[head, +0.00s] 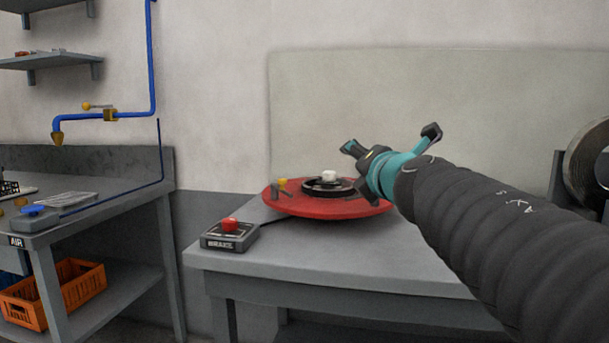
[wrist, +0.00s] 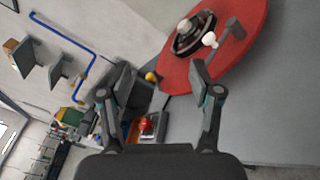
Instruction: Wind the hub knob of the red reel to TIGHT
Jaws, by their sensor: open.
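The red reel (head: 330,208) lies flat on the grey table, with a black hub ring (head: 318,188) and a pale hub knob (head: 328,176) on top. A small crank handle and a yellow piece (head: 283,182) show at its left side. My gripper (head: 390,143) is open and empty, above and to the right of the hub, partly in front of the reel's right side. In the wrist view the reel (wrist: 240,58) is at the upper right with its pale knob (wrist: 184,26). My gripper (wrist: 163,85) shows its two fingers spread apart there, not around the knob. The TIGHT marking is not readable.
A grey BRAKE box (head: 226,241) with a red button (head: 230,225) sits at the table's left front. A separate bench with an AIR label and an orange crate (head: 55,294) stands left. A blue pipe (head: 85,119) runs on the wall. A large coil (head: 590,158) is at right.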

